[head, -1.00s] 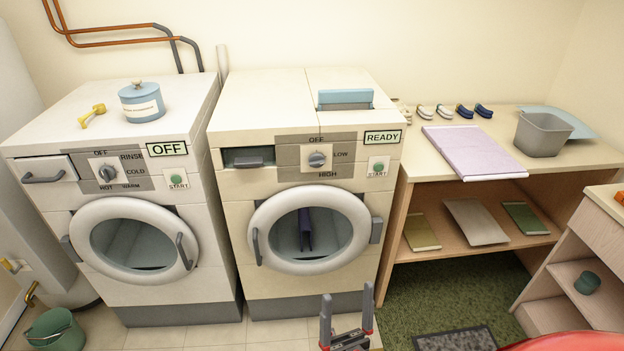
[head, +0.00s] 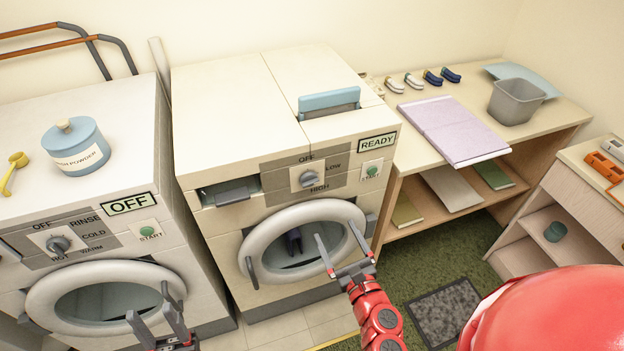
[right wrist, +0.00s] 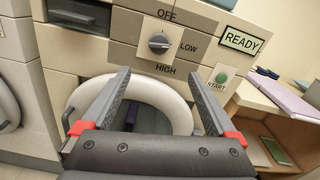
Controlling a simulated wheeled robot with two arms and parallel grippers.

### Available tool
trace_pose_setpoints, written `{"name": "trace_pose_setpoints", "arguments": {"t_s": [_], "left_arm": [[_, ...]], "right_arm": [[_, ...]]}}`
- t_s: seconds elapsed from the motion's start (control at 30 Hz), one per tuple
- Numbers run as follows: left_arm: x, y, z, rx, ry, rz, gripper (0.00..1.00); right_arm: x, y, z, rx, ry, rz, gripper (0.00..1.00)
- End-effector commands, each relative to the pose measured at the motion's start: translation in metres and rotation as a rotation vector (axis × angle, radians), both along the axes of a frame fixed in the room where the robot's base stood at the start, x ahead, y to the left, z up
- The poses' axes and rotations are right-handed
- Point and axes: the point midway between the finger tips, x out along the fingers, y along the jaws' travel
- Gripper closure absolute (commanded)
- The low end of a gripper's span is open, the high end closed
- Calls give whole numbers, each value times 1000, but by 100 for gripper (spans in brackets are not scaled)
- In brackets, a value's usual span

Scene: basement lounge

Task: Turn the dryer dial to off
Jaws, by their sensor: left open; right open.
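The dryer (head: 279,115) is the cream machine in the middle, with a READY display (head: 377,142). Its grey dial (head: 309,178) sits on a panel marked OFF at the top, LOW at the right and HIGH at the bottom. In the right wrist view, the dial (right wrist: 158,43) has its bar lying roughly sideways, apparently toward LOW. My right gripper (head: 336,232) is open and empty, in front of the dryer door and below the dial. In the right wrist view, its fingertips (right wrist: 158,75) point up toward the dial without touching it. My left gripper (head: 150,302) is open and empty before the washer.
The washer (head: 95,210) at the left has its own dial (head: 59,243) and an OFF display (head: 128,203). A green START button (head: 372,171) is right of the dryer dial. A wooden table (head: 570,118) with a grey bin (head: 515,100) stands at the right.

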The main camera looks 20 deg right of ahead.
Motion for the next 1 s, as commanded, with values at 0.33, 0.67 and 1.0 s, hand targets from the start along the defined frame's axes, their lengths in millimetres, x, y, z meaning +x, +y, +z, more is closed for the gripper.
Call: {"name": "trace_pose_setpoints", "arguments": {"t_s": [0.33, 0.67, 1.0], "left_arm": [[0, 0, 6, 0, 0, 0, 50], [0, 0, 19, 0, 0, 0, 50], [0, 0, 25, 0, 0, 0, 50]], "right_arm": [[55, 2, 6, 14, -13, 5, 7], [122, 6, 5, 9, -8, 10, 7], [167, 7, 5, 10, -9, 8, 7]]}}
